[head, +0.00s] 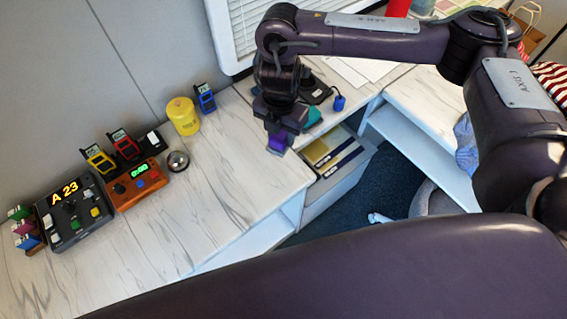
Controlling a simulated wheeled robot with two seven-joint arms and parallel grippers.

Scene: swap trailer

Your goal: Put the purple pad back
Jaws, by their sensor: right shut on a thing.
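My right gripper (279,136) reaches in from the right and points down over the far right part of the white marbled desk (235,165). It is shut on the purple pad (278,144), which shows as a small purple block below the fingers. The gripper hides part of the pad, and I cannot tell whether the pad touches the desk. A teal object (312,116) lies just right of the gripper, and a dark holder (316,91) stands behind it. My left gripper is not in view.
A blue object (339,103) lies at the right. An open drawer (335,158) is below the desk edge. The desk's middle is clear.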

